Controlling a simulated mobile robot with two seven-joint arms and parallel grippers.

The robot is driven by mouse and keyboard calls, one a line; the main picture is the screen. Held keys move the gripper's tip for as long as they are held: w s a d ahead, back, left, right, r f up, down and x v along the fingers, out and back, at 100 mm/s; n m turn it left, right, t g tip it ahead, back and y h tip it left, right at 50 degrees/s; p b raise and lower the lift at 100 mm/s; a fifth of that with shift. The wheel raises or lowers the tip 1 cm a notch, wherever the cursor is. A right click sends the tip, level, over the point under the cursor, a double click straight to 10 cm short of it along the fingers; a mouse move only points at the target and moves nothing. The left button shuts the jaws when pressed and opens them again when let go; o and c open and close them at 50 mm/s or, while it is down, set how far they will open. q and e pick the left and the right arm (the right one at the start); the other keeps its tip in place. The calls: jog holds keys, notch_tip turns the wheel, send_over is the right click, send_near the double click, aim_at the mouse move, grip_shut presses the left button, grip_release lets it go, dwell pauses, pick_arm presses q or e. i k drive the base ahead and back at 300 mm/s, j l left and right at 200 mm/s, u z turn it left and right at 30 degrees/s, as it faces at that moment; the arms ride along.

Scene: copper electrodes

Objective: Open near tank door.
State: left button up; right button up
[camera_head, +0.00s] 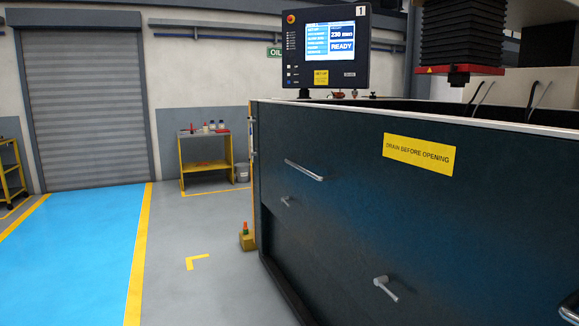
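The dark blue-black tank (420,220) fills the right half of the head view. Its near side panel carries a yellow label (419,154) reading "DRAIN BEFORE OPENING". A horizontal silver bar handle (305,171) sits on the panel's upper left. A small silver lever (286,201) is below it, and a larger lever (386,288) sits low at the centre. Another metal fitting (569,308) is cut off at the right edge. The panel looks closed against the tank. Neither of my grippers is in view.
A control screen (329,40) reading "READY" stands behind the tank. A black bellows head with a red base (459,71) hangs above it. A yellow bench (206,162) and roller shutter (85,108) are at the back. The blue floor lane (75,255) is clear.

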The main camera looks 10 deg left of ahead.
aim_at(469, 222)
jog(key=i+j+u, duration=0.1)
jog(key=i+j, duration=0.3)
jog(key=i, duration=0.15)
jog(key=i+j, duration=0.4)
jog(key=i, duration=0.15)
jog(key=i+j+u, duration=0.15)
jog(key=i+j, duration=0.2)
jog(key=i, duration=0.2)
